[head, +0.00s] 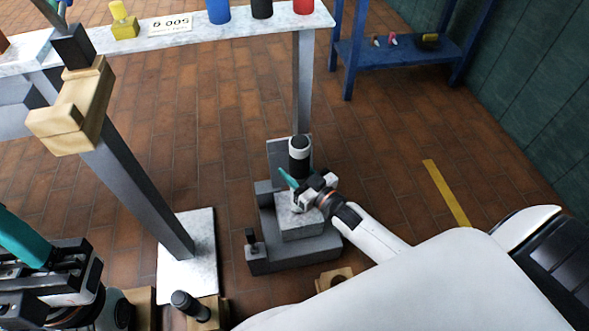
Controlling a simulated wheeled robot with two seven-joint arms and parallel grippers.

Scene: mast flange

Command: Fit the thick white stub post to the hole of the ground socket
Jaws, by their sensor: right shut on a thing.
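The thick white stub post (299,143) is upright, with a white top and a wide black band. My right gripper (297,187) is shut on its lower part, with one teal fingertip showing on the left. The ground socket appears to be the grey stepped block (290,254) on the floor, directly under the gripper. The post's lower end and the hole are hidden by the gripper, so I cannot tell if the post is in the hole. My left gripper (40,255) is at the lower left, partly cut off, away from the post; its jaw opening is unclear.
A grey mast (140,190) with a wooden block (72,108) rises from a white plate (190,250) at left. A small dark peg (252,240) stands on the socket's front left. A wooden piece (335,278) lies close in front. Open floor (390,150) is at right.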

